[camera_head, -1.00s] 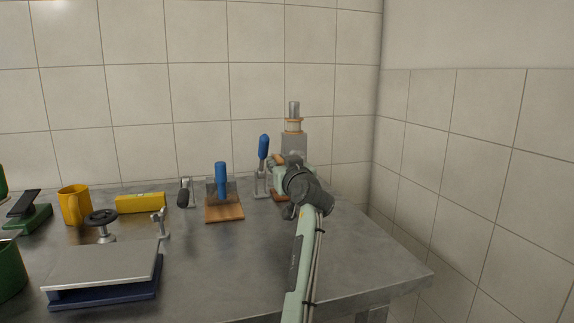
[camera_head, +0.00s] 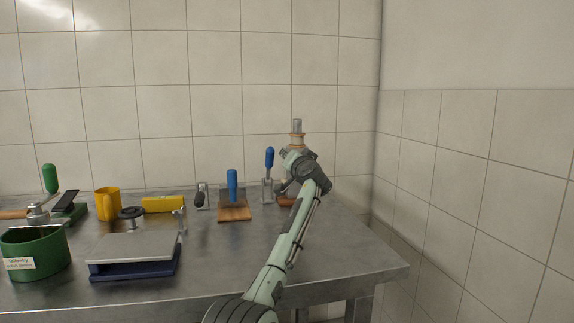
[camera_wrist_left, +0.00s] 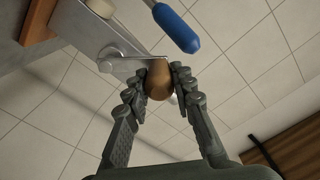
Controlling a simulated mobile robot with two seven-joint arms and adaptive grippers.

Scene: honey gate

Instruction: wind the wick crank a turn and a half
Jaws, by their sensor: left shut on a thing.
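The wick crank's brown wooden knob (camera_wrist_left: 159,85) sits in the middle of the left wrist view, joined by a thin metal crank arm (camera_wrist_left: 130,52) to a grey housing (camera_wrist_left: 85,30). My left gripper (camera_wrist_left: 160,72) is shut on this knob, one finger on each side. In the head view the crank's device stands at the back right of the table, with a brass-coloured collar (camera_head: 297,140) and a clear or metal cylinder (camera_head: 297,125) on top. My left wrist hides most of its front, including the knob and fingers. My right gripper is in neither view.
A blue-handled lever (camera_head: 269,158) stands just left of the device, and a blue-handled tool on a wooden board (camera_head: 235,214) further left. A scale-like plate (camera_head: 135,248), yellow mug (camera_head: 108,204) and green pot (camera_head: 35,255) fill the left. The table's right front is clear.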

